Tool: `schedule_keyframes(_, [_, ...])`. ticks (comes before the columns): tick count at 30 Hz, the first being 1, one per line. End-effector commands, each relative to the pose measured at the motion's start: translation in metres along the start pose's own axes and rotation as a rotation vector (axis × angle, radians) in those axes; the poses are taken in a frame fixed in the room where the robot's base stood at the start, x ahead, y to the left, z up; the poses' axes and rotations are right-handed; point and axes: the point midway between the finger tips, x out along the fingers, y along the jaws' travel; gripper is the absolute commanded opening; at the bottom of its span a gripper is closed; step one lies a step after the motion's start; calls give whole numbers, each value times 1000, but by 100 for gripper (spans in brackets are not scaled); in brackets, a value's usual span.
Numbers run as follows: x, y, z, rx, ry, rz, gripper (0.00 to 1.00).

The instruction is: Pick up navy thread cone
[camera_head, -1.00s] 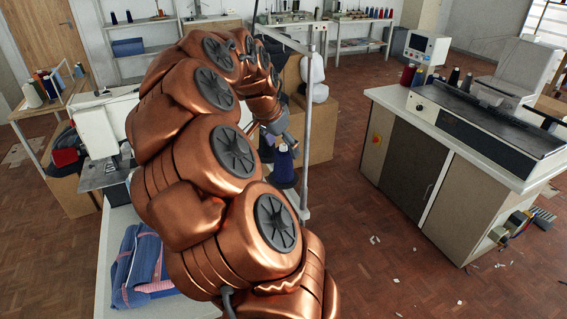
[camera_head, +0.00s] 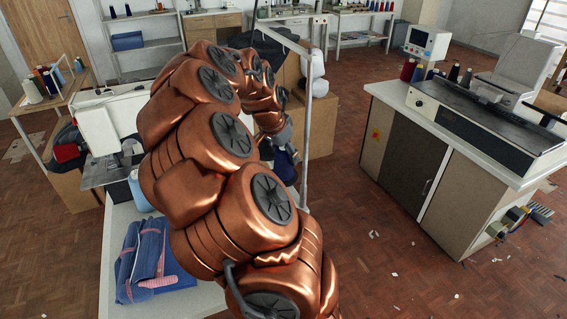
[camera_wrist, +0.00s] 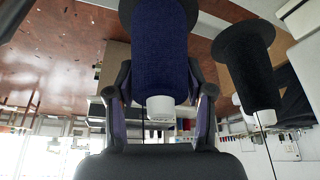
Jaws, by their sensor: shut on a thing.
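The navy thread cone (camera_wrist: 160,50) fills the upper middle of the wrist view, with its pale tip toward my palm. My gripper (camera_wrist: 160,82) has a finger on each side of it and is shut on it. In the head view, the navy cone (camera_head: 285,166) shows only in part behind my copper arm, near the metal post. My fingers are mostly hidden there.
A black cone (camera_wrist: 250,75) is close on the right in the wrist view. A metal post (camera_head: 306,130) rises beside my arm.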

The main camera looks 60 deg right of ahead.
Motion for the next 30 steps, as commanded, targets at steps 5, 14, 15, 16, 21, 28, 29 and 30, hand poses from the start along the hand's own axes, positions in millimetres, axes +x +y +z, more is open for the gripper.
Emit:
schedule_keyframes(5, [0, 0, 0, 0, 0, 0, 20])
schedule_keyframes(14, [0, 0, 0, 0, 0, 0, 13])
schedule_keyframes(15, [-1, 0, -1, 0, 0, -1, 13])
schedule_keyframes(16, [-2, 0, -1, 0, 0, -2, 13])
schedule_keyframes(21, [-14, 0, -6, 3, 0, -1, 13])
schedule_keyframes(28, [-50, -1, -22, 0, 5, -6, 13])
schedule_keyframes(29, [-56, -2, -24, 0, 4, -7, 13])
schedule_keyframes(30, [-62, -1, -27, 1, 4, -5, 13])
